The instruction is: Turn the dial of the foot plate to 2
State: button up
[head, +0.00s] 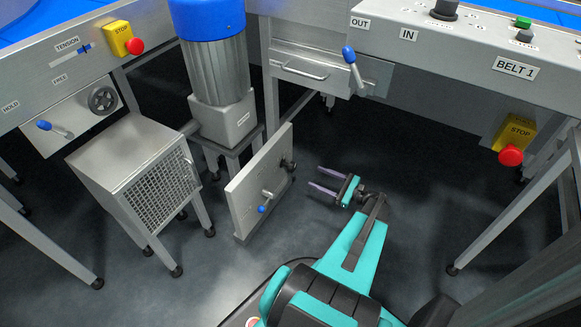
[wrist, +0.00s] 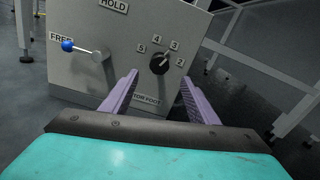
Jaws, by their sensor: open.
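The foot plate (head: 250,192) is a grey upright panel standing on the floor in the middle of the head view. It fills much of the wrist view (wrist: 110,75). Its black dial (wrist: 159,63) has labels 5, 4, 3 and 2 around it. The dial's narrow grip tilts to the upper right, seemingly toward 3, though its pointer mark is too small to be sure. The dial also shows at the plate's right end in the head view (head: 287,165). My gripper (head: 315,178) is open and empty, facing the plate, with its purple fingers apart from the dial.
A blue-knobbed lever (wrist: 84,48) sits left of the dial, between FREE and HOLD labels. A mesh-sided metal box (head: 130,160) and a blue-topped motor (head: 215,70) stand left of the plate. Belt frames with legs stand around. The floor right of my gripper is clear.

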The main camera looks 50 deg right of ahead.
aim_at(294, 168)
jog(key=b+x, duration=0.4)
jog(key=x, duration=0.8)
jog(key=shift+w+a, duration=0.15)
jog(key=shift+w, duration=0.6)
jog(key=shift+c, duration=0.4)
jog(key=c, duration=1)
jog(key=shift+o, duration=0.2)
